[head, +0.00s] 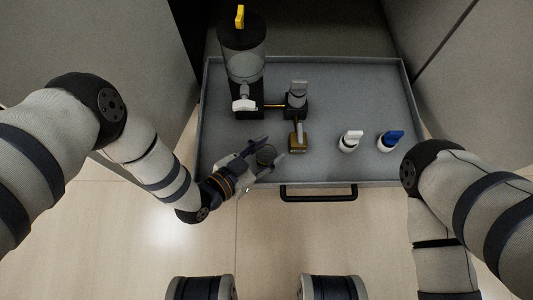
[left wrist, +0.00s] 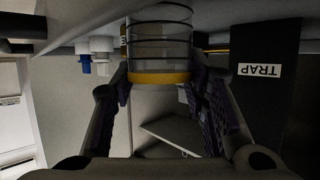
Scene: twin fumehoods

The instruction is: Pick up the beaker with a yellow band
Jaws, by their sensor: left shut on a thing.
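The beaker with a yellow band (left wrist: 160,50) is clear with dark rings, and the yellow band runs around one end of it in the left wrist view. In the head view the beaker (head: 266,155) shows as a small round shape near the tray's front edge. My left gripper (head: 262,158) is shut on the beaker, with a finger on each side of it; the fingers also show in the left wrist view (left wrist: 162,90). I cannot tell whether the beaker touches the tray. The fingers of my right gripper do not show.
A grey tray (head: 385,95) with a black front handle (head: 318,193) lies ahead. On it stand a tall clear vessel (head: 245,65) on a black base, a brass spout (head: 298,138), a white-topped knob (head: 350,141) and a blue-topped knob (head: 389,140). A black block marked TRAP (left wrist: 262,100) is close by.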

